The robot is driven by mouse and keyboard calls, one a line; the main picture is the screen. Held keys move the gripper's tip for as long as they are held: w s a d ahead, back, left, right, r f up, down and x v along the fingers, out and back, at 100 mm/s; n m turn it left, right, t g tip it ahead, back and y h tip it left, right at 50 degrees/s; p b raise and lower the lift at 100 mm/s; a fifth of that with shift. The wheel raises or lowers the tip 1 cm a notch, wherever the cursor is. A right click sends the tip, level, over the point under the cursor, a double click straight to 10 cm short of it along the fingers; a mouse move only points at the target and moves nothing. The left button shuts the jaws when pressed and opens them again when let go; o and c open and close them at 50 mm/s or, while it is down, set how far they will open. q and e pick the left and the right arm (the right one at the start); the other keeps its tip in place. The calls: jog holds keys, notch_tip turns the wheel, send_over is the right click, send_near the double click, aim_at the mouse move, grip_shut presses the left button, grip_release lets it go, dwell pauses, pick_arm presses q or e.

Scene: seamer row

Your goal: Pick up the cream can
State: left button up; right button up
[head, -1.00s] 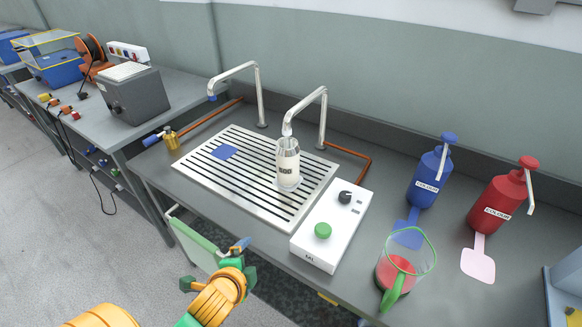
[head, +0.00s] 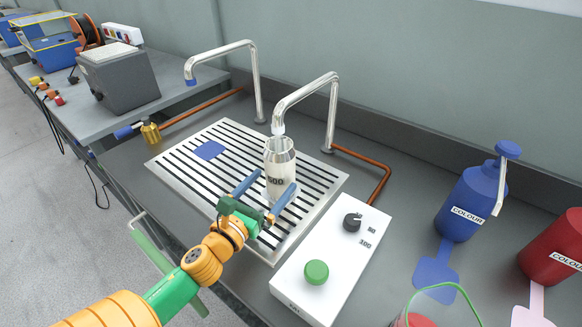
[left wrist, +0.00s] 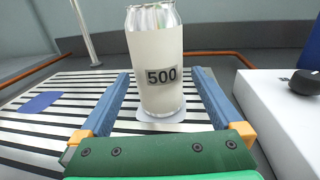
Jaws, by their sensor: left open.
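The cream can (head: 279,162), marked 500, stands upright on the slatted drip tray (head: 216,192), below the right spout. It also shows in the left wrist view (left wrist: 155,60), standing on a pale round patch. My left gripper (head: 265,187) is open, with its blue fingers reaching toward the can from the front, one on each side. In the left wrist view the left gripper (left wrist: 161,85) has the can between its fingertips, with a visible gap on both sides. My right gripper is not in view.
A white control box (head: 328,260) with a green button stands right of the tray. Two metal spouts rise behind it, the right spout (head: 303,90) ending just above the can. A blue bottle (head: 470,205), a red bottle (head: 556,250) and a jug (head: 425,318) are at the right.

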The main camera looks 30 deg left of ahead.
pick_arm(q)
jog(key=shift+w+r+p, duration=0.3)
jog(key=shift+w+r, duration=0.15)
jog(key=shift+w, duration=0.1)
jog(key=w, duration=0.4)
jog(key=shift+a+f, duration=0.1)
jog(key=shift+a, duration=0.2)
jog(key=shift+w+f, duration=0.1)
jog(key=shift+w, duration=0.05)
jog(key=shift+c, duration=0.4)
jog(key=c, duration=1.1)
